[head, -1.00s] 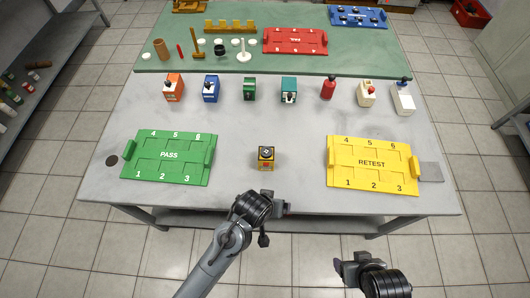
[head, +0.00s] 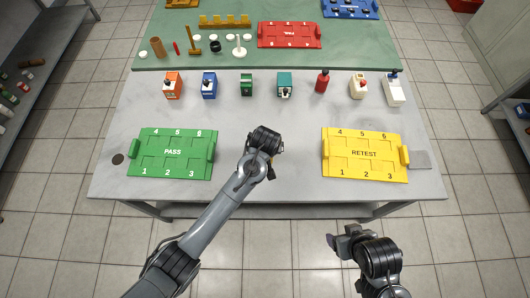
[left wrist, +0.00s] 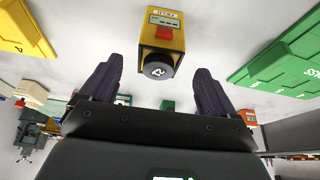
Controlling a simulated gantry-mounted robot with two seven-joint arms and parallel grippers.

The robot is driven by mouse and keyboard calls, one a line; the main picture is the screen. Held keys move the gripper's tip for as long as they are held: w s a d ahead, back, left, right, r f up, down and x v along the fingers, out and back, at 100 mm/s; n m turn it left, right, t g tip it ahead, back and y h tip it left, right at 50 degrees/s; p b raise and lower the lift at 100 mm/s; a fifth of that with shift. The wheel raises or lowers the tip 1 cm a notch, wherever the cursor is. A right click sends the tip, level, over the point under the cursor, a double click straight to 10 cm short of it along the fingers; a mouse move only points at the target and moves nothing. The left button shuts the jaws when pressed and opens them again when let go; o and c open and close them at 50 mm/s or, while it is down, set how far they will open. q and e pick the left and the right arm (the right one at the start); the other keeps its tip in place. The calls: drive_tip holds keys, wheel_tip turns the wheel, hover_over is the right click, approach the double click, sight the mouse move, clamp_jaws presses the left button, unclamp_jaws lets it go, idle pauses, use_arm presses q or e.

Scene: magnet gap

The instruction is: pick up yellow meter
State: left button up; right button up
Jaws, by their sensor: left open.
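The yellow meter (left wrist: 162,30) has a dark round knob, a red button and a small display panel. In the left wrist view it stands just beyond the fingertips, roughly centred between them and not gripped. My left gripper (left wrist: 155,68) is open, with one dark finger on each side. In the head view my left gripper (head: 271,155) is over the meter's spot at the table's front middle and hides nearly all of the meter. My right gripper (head: 341,241) hangs off the front edge of the table; its finger gap is not clear.
The green PASS tray (head: 172,170) is left and the yellow RETEST tray (head: 364,171) right. Several small devices, including a red one (head: 322,82), stand in a row behind. The red tray (head: 290,45) lies on the green mat.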

use_arm(q)
drive_tip(key=shift+b+x, duration=0.7)
drive_tip(key=shift+x, duration=2.1)
drive_tip(key=shift+w, duration=0.1)
drive_tip(key=c, duration=1.2)
drive_tip(key=shift+r, duration=0.15)
drive_tip(key=shift+r+p, duration=0.3)
drive_tip(key=shift+r, duration=0.75)
drive_tip(key=shift+d+r, duration=0.15)
drive_tip(key=shift+r, duration=0.4)
drive_tip(key=shift+d+r, duration=0.15)
drive_tip(key=shift+r, duration=0.4)
drive_tip(key=s+d+r, duration=0.2)
drive_tip(key=d, duration=0.1)
drive_tip(key=s+d+r+p, duration=0.1)
drive_tip(key=s+d+r, duration=0.1)
drive_tip(key=d, duration=0.1)
drive_tip(key=s+d+r, duration=0.2)
drive_tip(key=d, duration=0.1)
drive_tip(key=shift+d+r, duration=0.25)
